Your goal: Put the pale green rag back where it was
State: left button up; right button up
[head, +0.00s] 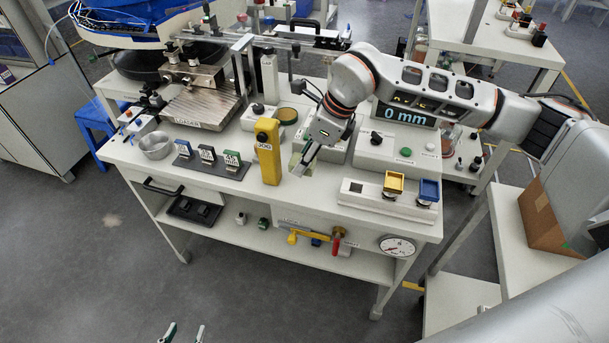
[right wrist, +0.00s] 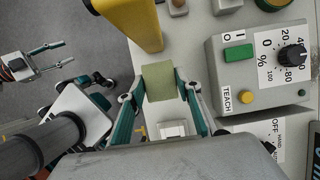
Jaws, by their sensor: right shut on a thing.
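The pale green rag (right wrist: 158,82) is between the teal fingers of my right gripper (right wrist: 160,98) in the right wrist view. The gripper is shut on it. In the head view my right gripper (head: 303,164) is over the white bench, just right of the yellow post (head: 267,152), with the rag (head: 295,159) partly hidden by it. Whether the rag touches the bench I cannot tell. My left gripper (head: 184,333) is at the bottom edge of the head view, off the bench over the floor, with its fingers apart and empty. It also shows in the right wrist view (right wrist: 58,58).
A metal bowl (head: 155,146) and a dark strip of labelled blocks (head: 212,163) lie left of the yellow post. A grey control box with a dial (right wrist: 262,70) stands to the right. A white tray with yellow and blue bins (head: 388,199) is at the front right.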

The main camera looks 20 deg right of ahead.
aim_at(305, 185)
jog(key=shift+f, duration=3.05)
jog(key=shift+f, duration=0.1)
jog(key=o, duration=1.1)
jog(key=shift+c, duration=0.2)
jog(key=shift+d+r, duration=0.15)
jog(key=shift+r, duration=0.35)
jog(key=v, duration=1.1)
jog(key=shift+s, duration=0.2)
jog(key=shift+r, duration=0.1)
